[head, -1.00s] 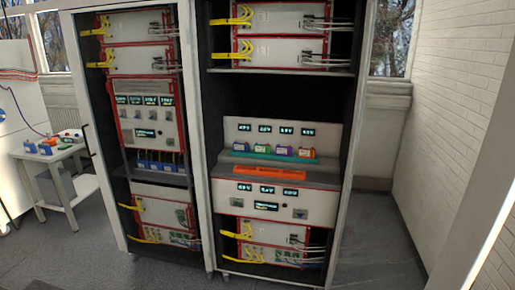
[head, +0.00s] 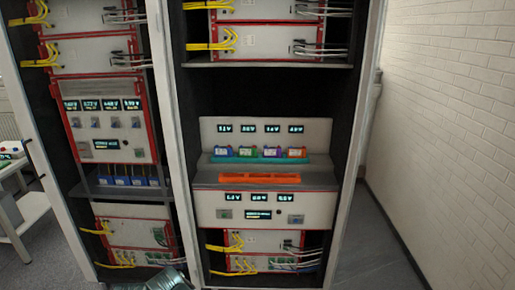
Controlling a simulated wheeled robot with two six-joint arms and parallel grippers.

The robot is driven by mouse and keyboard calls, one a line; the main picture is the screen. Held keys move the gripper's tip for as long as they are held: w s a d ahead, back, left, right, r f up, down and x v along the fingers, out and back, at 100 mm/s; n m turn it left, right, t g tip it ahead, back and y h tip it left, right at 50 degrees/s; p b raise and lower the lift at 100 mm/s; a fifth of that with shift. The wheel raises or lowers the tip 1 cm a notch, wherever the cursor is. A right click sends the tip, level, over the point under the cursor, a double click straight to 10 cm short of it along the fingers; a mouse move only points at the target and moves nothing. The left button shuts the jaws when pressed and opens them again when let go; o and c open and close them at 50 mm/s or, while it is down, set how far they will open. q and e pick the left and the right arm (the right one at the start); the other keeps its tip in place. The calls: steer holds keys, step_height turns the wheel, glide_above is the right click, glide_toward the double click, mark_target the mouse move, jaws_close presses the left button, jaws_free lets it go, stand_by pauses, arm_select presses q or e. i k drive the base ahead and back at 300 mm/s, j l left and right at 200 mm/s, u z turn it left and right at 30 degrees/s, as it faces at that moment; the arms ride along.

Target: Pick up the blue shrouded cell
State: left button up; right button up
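A blue shrouded cell (head: 222,151) stands at the left end of a row of cells on a teal strip in the right rack's open bay. Beside it stand a green cell (head: 247,152), a purple cell (head: 272,152) and an orange cell (head: 296,152). Several more blue cells (head: 122,181) stand in a row on a shelf of the left rack. Neither gripper's fingers are visible. A grey metallic shape at the bottom edge may be part of my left arm; I cannot tell.
An empty-looking orange tray (head: 260,179) lies on the ledge in front of the cells. Rack posts flank the bay, and a shelf (head: 270,66) with cabled units is above. A small white table (head: 28,210) stands at left. Floor shows between rack and brick wall (head: 440,130).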

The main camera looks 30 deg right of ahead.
mark_target(220, 150)
steer(key=i+l+z, duration=0.1)
steer(key=i+z, duration=0.15)
steer(key=i, duration=0.3)
steer(key=i+z, duration=0.25)
steer(key=i, duration=0.25)
steer(key=i+j+z, duration=0.25)
steer(key=i, duration=0.25)
steer(key=i+j+z, duration=0.25)
steer(key=i, duration=0.3)
steer(key=l, duration=0.1)
